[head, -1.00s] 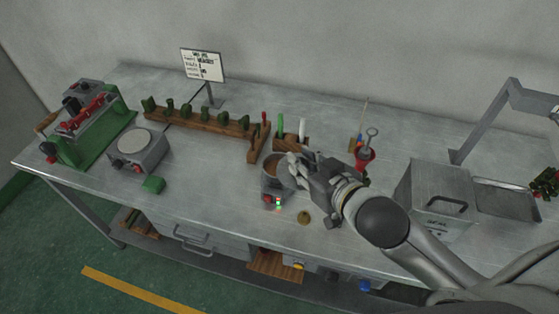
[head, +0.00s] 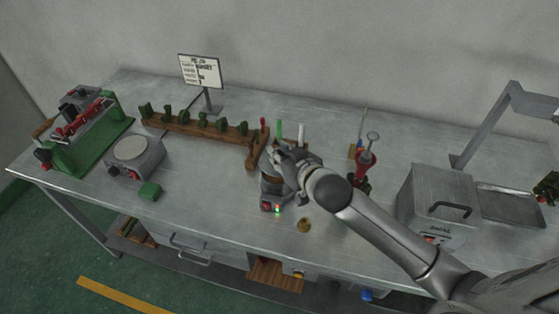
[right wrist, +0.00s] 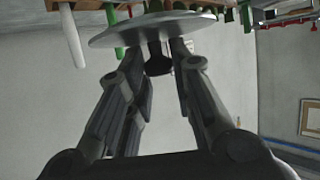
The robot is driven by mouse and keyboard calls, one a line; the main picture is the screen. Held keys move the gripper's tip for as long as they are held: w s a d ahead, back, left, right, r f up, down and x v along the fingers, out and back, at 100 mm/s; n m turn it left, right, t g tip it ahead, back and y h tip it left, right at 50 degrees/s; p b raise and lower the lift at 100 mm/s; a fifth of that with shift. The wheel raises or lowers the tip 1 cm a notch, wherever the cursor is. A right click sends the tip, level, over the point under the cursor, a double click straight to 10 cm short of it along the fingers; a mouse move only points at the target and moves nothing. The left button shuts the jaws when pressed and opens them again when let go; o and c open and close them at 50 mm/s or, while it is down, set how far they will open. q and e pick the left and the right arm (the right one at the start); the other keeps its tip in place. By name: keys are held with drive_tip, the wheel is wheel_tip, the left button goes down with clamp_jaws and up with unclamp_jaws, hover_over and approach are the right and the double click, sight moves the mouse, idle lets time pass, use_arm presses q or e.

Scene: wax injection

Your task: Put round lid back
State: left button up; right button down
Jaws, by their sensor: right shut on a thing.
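The round lid (right wrist: 135,33) is a thin grey disc with a dark knob, seen in the right wrist view. My right gripper (right wrist: 160,55) is shut on the knob. In the head view my right gripper (head: 283,158) is above the small round wax pot (head: 271,189), which has a red front and a green light. The gripper hides most of the pot's top and the lid there, so I cannot tell whether lid and rim touch. My left gripper is not in view.
A wooden rack (head: 190,124) with green pieces stands behind left, a red clamp-like tool (head: 366,162) behind right. A metal box (head: 440,200) stands at right. The table between pot and hot plate (head: 134,153) is mostly clear.

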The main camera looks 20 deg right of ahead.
sight(273, 190)
drive_tip(key=shift+w+f, duration=0.3)
drive_tip(key=shift+f, duration=0.1)
wheel_tip(273, 190, down, 3)
drive_tip(key=shift+f, duration=0.1)
drive_tip(key=shift+f, duration=0.25)
drive_tip(key=c, duration=1.3)
unclamp_jaws()
